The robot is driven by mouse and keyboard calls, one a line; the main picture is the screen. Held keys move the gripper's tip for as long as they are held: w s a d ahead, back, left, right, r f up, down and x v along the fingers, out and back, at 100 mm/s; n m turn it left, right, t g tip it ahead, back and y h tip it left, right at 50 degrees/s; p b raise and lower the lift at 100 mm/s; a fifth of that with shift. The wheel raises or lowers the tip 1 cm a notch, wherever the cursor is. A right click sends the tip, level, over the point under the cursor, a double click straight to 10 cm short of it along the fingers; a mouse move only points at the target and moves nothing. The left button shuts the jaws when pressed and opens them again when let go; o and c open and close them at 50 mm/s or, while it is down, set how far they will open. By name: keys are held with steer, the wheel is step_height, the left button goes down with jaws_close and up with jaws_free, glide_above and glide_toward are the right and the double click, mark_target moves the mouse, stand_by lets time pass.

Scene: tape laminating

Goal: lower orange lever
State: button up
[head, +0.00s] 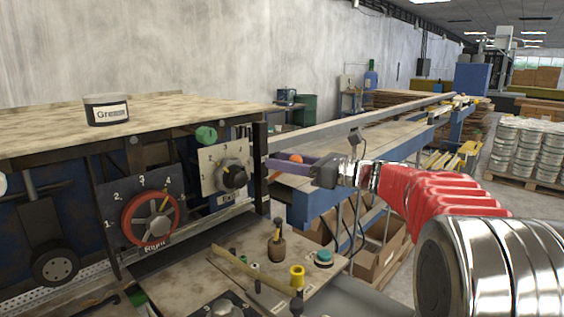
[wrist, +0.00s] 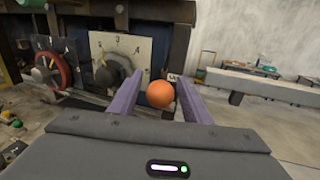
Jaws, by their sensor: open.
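The orange ball knob of the lever (wrist: 160,94) shows in the wrist view between the two purple fingers of my gripper (wrist: 158,96). The fingers are open, with a visible gap on the knob's left side. I cannot tell whether the right finger touches it. In the head view the orange knob (head: 296,158) shows just above the purple fingers of my gripper (head: 290,164), to the right of the machine's front.
A numbered dial plate with a dark knob (head: 233,176) and a red handwheel (head: 150,218) are on the machine to the left. A panel with a green button (head: 323,257) and yellow knob (head: 297,276) lies below. A long conveyor rail (head: 365,122) runs behind.

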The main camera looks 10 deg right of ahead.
steer(key=shift+w+a, duration=0.25)
steer(key=shift+a, duration=0.05)
jaws_close()
stand_by(0.5)
